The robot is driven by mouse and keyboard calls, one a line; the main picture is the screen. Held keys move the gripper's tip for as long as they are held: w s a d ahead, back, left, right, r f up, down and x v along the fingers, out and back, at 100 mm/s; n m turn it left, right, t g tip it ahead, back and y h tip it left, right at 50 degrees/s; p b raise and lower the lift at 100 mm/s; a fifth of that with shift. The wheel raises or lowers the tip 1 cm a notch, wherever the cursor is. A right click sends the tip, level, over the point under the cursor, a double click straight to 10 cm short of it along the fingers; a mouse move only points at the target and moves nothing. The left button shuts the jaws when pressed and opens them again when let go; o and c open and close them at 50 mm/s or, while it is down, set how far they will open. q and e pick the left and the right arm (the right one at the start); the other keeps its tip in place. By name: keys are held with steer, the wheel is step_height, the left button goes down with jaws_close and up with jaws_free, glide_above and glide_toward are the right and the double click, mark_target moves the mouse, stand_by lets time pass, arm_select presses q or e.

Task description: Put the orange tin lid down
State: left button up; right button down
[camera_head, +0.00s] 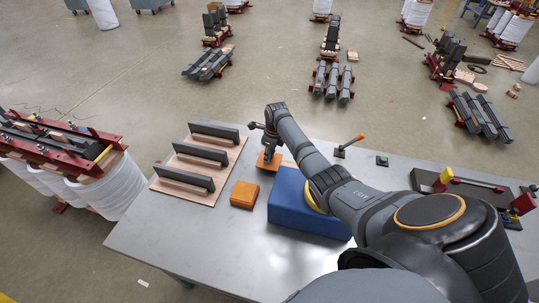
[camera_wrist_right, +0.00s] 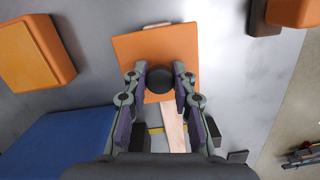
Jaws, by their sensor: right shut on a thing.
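The orange tin lid (camera_head: 267,161) is a flat orange square under my right gripper. In the right wrist view the lid (camera_wrist_right: 155,52) shows a round black knob (camera_wrist_right: 160,80) near its lower edge. My right gripper (camera_wrist_right: 160,88) is shut on this knob, one finger on each side. I cannot tell whether the lid touches anything below it. An orange block-like tin (camera_head: 244,194) stands on the table to the lower left of the lid; it also shows in the right wrist view (camera_wrist_right: 38,52). My left gripper is not in view.
A blue box (camera_head: 292,212) stands close to the lid. A peach board (camera_head: 187,198) with dark bars (camera_head: 201,153) lies to the left.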

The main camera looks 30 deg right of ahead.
mark_target(273, 161)
steer(key=c, duration=1.1)
jaws_free()
steer(key=r, duration=0.4)
steer(key=s+r, duration=0.1)
steer(key=r, duration=0.7)
steer(key=shift+s+d, duration=0.15)
steer(key=shift+d, duration=0.2)
